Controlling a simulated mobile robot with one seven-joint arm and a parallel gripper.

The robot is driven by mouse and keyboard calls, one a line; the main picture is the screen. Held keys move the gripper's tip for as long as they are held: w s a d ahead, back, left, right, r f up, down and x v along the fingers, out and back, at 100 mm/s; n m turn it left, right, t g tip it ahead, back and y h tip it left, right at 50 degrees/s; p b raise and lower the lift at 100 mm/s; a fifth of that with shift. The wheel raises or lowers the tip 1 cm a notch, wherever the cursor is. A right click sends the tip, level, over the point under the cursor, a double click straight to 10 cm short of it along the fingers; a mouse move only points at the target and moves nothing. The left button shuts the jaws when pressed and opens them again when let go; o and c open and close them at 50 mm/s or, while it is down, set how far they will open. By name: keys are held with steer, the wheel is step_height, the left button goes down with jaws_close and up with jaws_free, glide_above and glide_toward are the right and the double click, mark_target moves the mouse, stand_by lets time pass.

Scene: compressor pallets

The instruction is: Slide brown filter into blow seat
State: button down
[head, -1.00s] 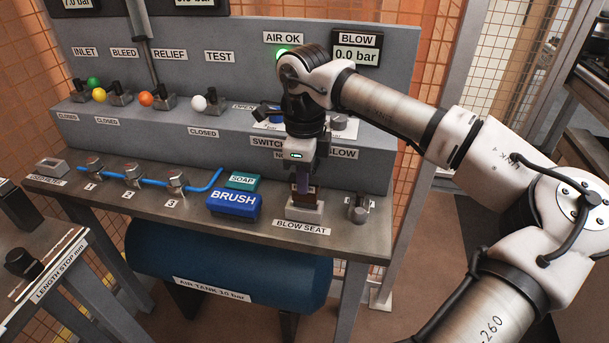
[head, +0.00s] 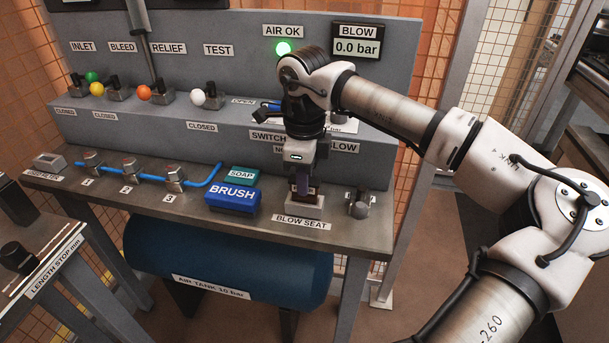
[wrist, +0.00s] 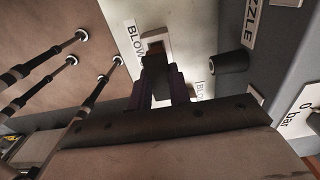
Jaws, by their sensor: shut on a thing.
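My gripper (head: 303,188) points straight down over the blow seat (head: 304,211), a pale block above the BLOW SEAT label at the front of the bench. Its dark purple fingers are shut on the brown filter (head: 314,190), of which only a small part shows between and beside the fingers. In the wrist view the filter's brown end (wrist: 155,47) lies within the outline of the pale seat (wrist: 169,40). The filter's lower end is at the seat's top; how deep it sits I cannot tell.
A blue BRUSH block (head: 232,201) and a teal SOAP block (head: 243,177) stand left of the seat. A metal knob fitting (head: 359,205) stands close on its right. The switch panel is behind my gripper. The BLOW display (head: 356,47) reads 0.0 bar; the AIR OK lamp (head: 283,48) glows green.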

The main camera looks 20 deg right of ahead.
steer(key=shift+f+b, duration=0.8)
steer(key=shift+f, duration=0.35)
steer(key=c, duration=1.2)
jaws_free()
steer(key=shift+c, duration=0.2)
steer(key=shift+r, duration=0.15)
step_height(320, 180, up, 14)
steer(key=shift+f, duration=0.2)
